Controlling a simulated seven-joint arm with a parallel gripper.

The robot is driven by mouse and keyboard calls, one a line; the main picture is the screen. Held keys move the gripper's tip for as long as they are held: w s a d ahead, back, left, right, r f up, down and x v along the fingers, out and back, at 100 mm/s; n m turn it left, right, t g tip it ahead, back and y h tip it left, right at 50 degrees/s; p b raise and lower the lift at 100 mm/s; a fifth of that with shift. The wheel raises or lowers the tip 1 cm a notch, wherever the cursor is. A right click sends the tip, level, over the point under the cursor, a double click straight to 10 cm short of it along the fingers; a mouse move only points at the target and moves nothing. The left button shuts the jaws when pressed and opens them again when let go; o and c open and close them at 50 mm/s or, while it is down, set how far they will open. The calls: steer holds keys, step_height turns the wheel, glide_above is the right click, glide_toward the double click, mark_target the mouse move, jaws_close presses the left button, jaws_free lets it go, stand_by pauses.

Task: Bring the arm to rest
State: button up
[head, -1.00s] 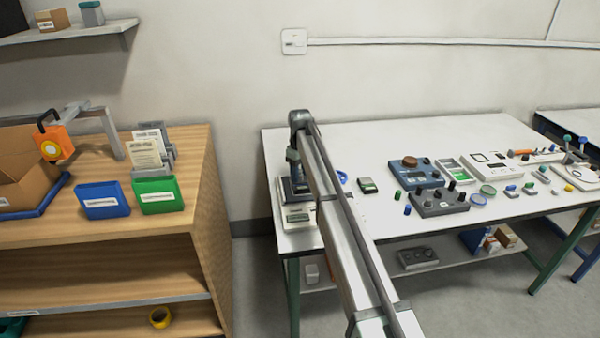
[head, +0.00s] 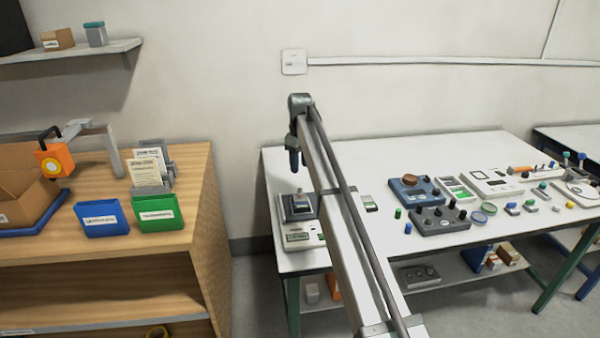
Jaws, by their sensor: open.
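My arm reaches from the bottom of the head view up over the left end of the white table (head: 400,150). My gripper (head: 294,167) hangs at its far end, pointing down. It is open and nothing shows between its fingers, though they are small here. It is above and apart from a weighing scale (head: 297,208) with a dark top and a pale front. A small object sits on the scale's top; I cannot tell what it is. My arm hides part of the table behind it.
Blue (head: 436,190) and dark (head: 440,219) instruments, a white device (head: 489,182) and several small coloured pieces stand on the table right of my arm. A wooden shelf unit (head: 190,215) at the left holds a blue bin (head: 101,219), a green bin (head: 157,213) and a cardboard box (head: 25,190).

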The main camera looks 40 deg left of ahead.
steer(key=shift+r, duration=0.4)
